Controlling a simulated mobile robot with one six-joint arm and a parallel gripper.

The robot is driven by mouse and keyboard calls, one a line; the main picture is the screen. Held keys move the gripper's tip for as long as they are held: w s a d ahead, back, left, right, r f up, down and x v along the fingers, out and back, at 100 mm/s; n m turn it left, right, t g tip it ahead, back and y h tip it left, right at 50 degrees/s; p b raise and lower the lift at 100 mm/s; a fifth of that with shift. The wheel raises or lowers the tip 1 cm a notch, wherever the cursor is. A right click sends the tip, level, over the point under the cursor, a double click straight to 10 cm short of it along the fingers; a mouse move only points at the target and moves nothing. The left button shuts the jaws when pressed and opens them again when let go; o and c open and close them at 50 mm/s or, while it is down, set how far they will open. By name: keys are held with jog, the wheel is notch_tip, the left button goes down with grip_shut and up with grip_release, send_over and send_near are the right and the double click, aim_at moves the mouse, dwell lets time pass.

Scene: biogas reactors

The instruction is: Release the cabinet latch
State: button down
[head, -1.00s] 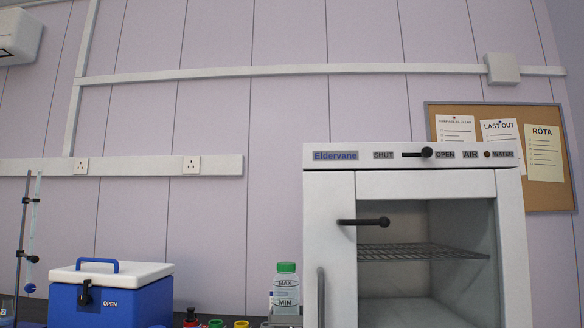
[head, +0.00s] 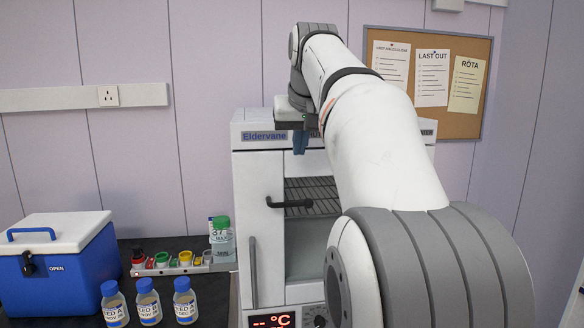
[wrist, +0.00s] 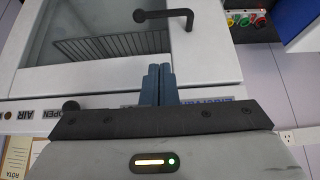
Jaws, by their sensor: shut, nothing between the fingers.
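The white cabinet labelled Eldervane (head: 259,225) stands at the middle in the head view, with a glazed front. A black lever handle (head: 290,204) lies roughly horizontal across its door; it also shows in the wrist view (wrist: 165,15). The top panel carries SHUT and OPEN labels. A black knob (wrist: 72,105) shows beside OPEN in the wrist view; the arm hides it in the head view. My gripper (wrist: 157,72) is shut and empty, its blue fingers over the top front of the cabinet. It is apart from the lever handle. It also shows in the head view (head: 300,143).
A grey vertical bar (head: 253,270) runs down the cabinet front.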

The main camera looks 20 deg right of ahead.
aim_at(295, 174)
jog(key=shift+r, duration=0.15)
jog(key=x, duration=1)
jog(key=shift+d, duration=0.1)
jog(key=f, duration=0.3)
jog(key=shift+s+f, duration=0.4)
